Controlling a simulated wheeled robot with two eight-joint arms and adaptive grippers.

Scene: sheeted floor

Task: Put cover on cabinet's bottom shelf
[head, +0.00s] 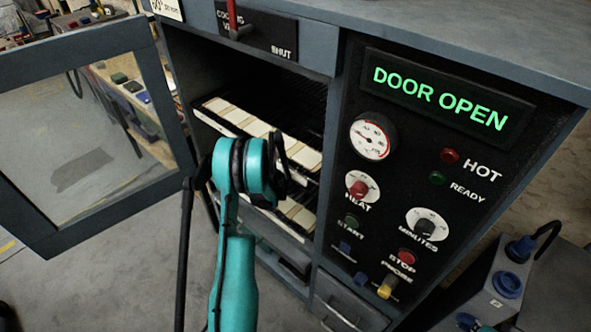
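The cabinet (345,170) is a grey oven-like unit with its glass door (90,130) swung open to the left. Inside, an upper rack (215,105) bears a row of pale panels. A lower shelf (299,215) with similar pale pieces shows partly behind my arm. My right arm, teal, rises from the bottom centre. Its dark gripper (279,160) is at the cabinet's opening, in front of the racks. The arm's wrist hides much of it, so its opening and any held thing cannot be made out. I cannot pick out a cover. My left gripper is not in view.
The control panel (400,215) right of the opening has a lit "DOOR OPEN" display (440,95), knobs and buttons. A grey box with blue connectors (508,285) stands at lower right. Bare floor (110,285) lies at lower left, below the open door.

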